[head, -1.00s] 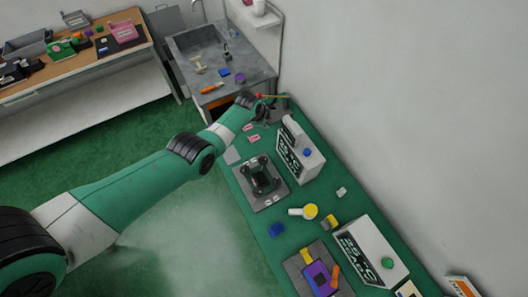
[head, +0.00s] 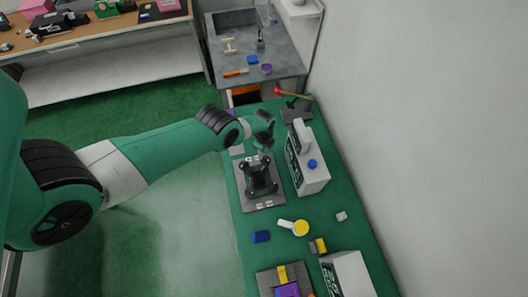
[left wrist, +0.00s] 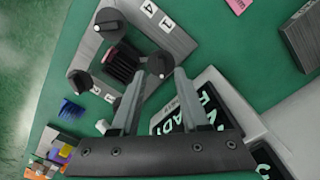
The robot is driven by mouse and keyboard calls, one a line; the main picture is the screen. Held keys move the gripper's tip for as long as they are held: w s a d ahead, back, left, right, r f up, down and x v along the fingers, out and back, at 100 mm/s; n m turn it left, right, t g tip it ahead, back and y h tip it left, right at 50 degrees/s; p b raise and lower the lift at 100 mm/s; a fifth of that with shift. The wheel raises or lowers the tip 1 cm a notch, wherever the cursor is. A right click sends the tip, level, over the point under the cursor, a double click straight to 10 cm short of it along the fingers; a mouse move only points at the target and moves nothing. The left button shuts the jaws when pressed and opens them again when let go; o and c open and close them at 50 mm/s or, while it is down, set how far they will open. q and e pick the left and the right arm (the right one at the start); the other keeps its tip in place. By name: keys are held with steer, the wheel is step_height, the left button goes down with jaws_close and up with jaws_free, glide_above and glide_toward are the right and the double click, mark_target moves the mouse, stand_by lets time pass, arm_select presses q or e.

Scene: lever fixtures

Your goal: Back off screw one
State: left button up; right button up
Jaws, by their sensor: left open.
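A grey plate (head: 262,196) with a dark central block (head: 259,176) and black knobs at its corners stands on the green bench. In the left wrist view the plate (left wrist: 175,38) shows black knobs with white marks, one at the top (left wrist: 108,18), one at the left (left wrist: 80,82) and one nearer the fingers (left wrist: 160,64). White labels "1" and "4" (left wrist: 158,16) lie along one edge; which knob each names I cannot tell. My left gripper (head: 264,150) is open over the plate's far end, its fingertips (left wrist: 162,72) close around the nearer knob. Contact is unclear. My right gripper is out of view.
A white display box (head: 310,172) with a blue button stands close right of the plate. A red-knobbed lever (head: 290,94) is at the bench's far end. A blue block (head: 261,237) and a yellow-capped object (head: 300,228) lie nearer.

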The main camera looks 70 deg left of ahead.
arm_select(q)
step_height(320, 180, down, 6)
steer(key=b, duration=0.4)
steer(key=shift+r, duration=0.1)
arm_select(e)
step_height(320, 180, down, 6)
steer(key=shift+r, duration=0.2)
arm_select(q)
steer(key=shift+r, duration=0.1)
jaws_close()
